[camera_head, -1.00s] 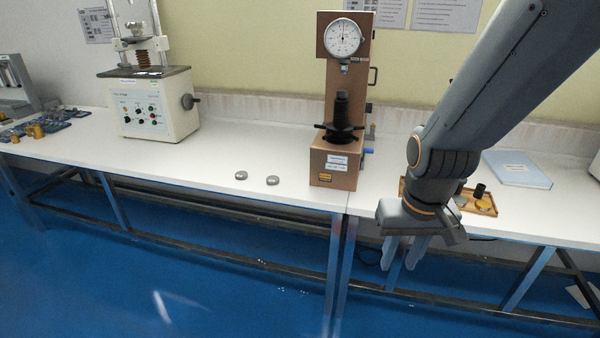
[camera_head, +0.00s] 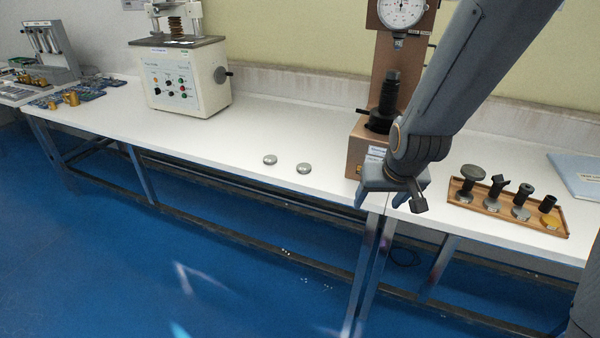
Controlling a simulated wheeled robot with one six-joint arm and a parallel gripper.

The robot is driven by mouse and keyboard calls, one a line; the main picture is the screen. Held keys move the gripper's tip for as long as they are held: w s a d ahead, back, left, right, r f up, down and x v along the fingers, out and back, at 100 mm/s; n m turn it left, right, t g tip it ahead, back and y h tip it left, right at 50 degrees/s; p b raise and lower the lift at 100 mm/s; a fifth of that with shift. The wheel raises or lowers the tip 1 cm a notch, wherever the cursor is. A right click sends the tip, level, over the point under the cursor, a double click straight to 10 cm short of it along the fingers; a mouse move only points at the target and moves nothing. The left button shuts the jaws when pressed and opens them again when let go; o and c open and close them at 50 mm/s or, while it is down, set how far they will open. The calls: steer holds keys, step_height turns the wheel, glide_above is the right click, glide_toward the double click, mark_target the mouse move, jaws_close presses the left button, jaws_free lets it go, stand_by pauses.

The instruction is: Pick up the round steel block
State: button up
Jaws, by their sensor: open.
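Two small round steel blocks lie on the white bench top near its front edge. The left block (camera_head: 270,160) and the right block (camera_head: 304,168) lie side by side with a narrow gap between them. I cannot tell from the picture which one the task means. My gripper (camera_head: 389,200) hangs to the right of both blocks, near the bench's front edge and in front of the brown tester. It is open and empty, apart from the blocks, with its fingers pointing down.
The brown hardness tester (camera_head: 366,150) stands behind my gripper, partly hidden by my arm. A wooden tray (camera_head: 482,207) with several dark fixtures lies to the right. A cream tester (camera_head: 185,85) stands at the left. The bench between it and the blocks is clear.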

steer(key=w+a+f+n+t+y+b, duration=0.15)
steer(key=w+a+f, duration=0.25)
steer(key=w, duration=0.4)
steer(key=w+a+f+m+t+b, duration=0.1)
steer(key=w+a+f+t+b, duration=0.25)
steer(key=w, duration=0.35)
steer(key=n+t+y+b, duration=0.2)
steer(key=t+b, duration=0.2)
steer(key=t, duration=0.1)
glide_toward(304, 166)
steer(key=shift+s+d+f+m, duration=0.2)
steer(key=shift+s+d+m, duration=0.1)
steer(key=shift+s, duration=0.25)
steer(key=shift+w+a+f+t, duration=0.1)
steer(key=shift+w+a+t, duration=0.2)
steer(key=shift+a+t, duration=0.15)
steer(key=shift+x, duration=0.9)
steer(key=p+x, duration=0.1)
steer(key=x, duration=0.4)
steer(key=shift+w+f, duration=0.15)
steer(key=shift+w, duration=0.15)
steer(key=c, duration=1.4)
steer(key=shift+o, duration=0.2)
